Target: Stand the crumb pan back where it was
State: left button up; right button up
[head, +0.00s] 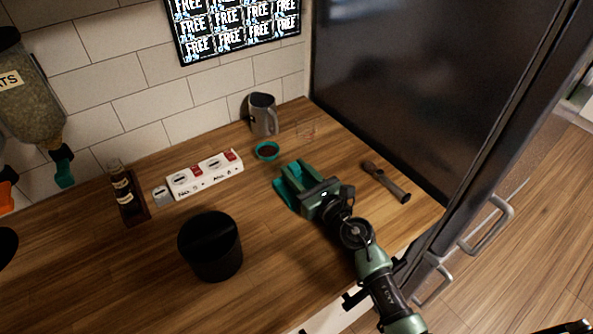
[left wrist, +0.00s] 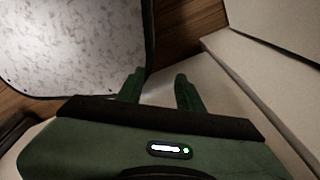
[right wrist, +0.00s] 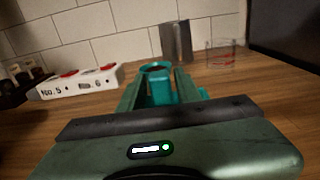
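A teal piece, which I take to be the crumb pan (head: 283,194), lies on the wooden counter at my right gripper (head: 298,178). In the right wrist view a bright teal part (right wrist: 160,93) shows between the fingers, and another bit shows beyond the right finger. My right gripper (right wrist: 160,72) looks open, its fingers on both sides of that part; contact is unclear. The gripper hides much of the piece. My left gripper (left wrist: 158,75) is open and empty, away from the counter top; it is not in the head view.
A teal-rimmed cup with dark contents (head: 267,151) and a grey pitcher (head: 263,114) stand behind. A dark-handled tool (head: 386,181) lies right. A white numbered block (head: 205,175), bottle (head: 124,190) and black bin (head: 210,246) stand left. A dark cabinet (head: 410,75) bounds the right side.

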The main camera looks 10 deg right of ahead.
jog(key=shift+o, duration=0.4)
jog(key=shift+r, duration=0.15)
jog(key=shift+r+p, duration=0.25)
jog(key=shift+p, duration=0.05)
jog(key=v, duration=0.3)
jog(key=b+v, duration=0.1)
jog(key=v, duration=0.7)
jog(key=shift+f+b, duration=0.3)
jog(key=shift+b, duration=0.1)
jog(key=shift+s+d+r, duration=0.1)
jog(key=shift+s+d, duration=0.1)
jog(key=shift+s, duration=0.25)
